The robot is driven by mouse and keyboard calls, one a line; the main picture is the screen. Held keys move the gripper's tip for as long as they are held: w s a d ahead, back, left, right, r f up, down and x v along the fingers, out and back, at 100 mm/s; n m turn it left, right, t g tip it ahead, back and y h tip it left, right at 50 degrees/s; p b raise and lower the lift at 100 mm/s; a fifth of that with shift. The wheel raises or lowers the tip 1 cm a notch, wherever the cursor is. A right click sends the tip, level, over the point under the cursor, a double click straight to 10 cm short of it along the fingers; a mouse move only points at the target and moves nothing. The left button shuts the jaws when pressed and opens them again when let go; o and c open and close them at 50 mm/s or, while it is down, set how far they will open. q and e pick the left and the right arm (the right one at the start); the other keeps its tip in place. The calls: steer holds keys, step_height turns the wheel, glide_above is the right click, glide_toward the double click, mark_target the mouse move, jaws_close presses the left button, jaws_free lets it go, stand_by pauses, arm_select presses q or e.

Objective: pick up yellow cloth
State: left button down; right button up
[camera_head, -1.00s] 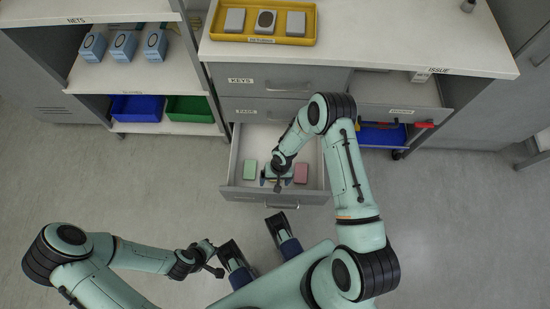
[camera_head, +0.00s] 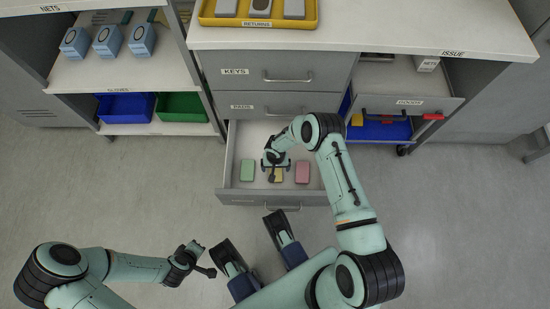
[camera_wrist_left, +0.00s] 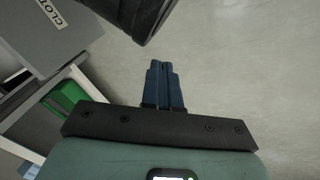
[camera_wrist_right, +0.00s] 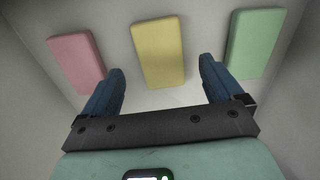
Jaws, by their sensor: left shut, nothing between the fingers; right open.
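The yellow cloth (camera_wrist_right: 158,52) is a folded block lying flat in the open drawer (camera_head: 232,160), between a pink cloth (camera_head: 302,172) and a green cloth (camera_head: 247,170). In the head view only part of the yellow cloth (camera_head: 279,176) shows below my right gripper (camera_head: 275,164). In the right wrist view my right gripper (camera_wrist_right: 160,82) is open and empty, its fingers spread wide with the yellow cloth ahead and between them. I cannot tell its height over the cloth. My left gripper (camera_wrist_left: 164,72) is shut and empty over the floor, outside the drawer.
The drawer's front wall (camera_head: 272,197) and side walls stand close around the right gripper. The counter (camera_head: 370,30) with a yellow tray (camera_head: 215,20) is above. A shelf with blue (camera_head: 125,107) and green bins (camera_head: 182,106) is at left. The floor in front is clear.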

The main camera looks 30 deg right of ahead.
mark_target(278, 172)
step_height(278, 172, down, 4)
steer(key=shift+w+f+b, duration=0.1)
steer(key=shift+w+b, duration=0.05)
steer(key=shift+b, duration=0.55)
arm_select(q)
steer(key=shift+g, duration=0.7)
steer(key=s+f, duration=0.3)
steer(key=shift+s+a+f, duration=0.2)
steer(key=shift+s+a, duration=0.1)
arm_select(e)
steer(key=shift+c, duration=0.3)
steer(key=c, duration=1.1)
steer(key=shift+o, duration=0.2)
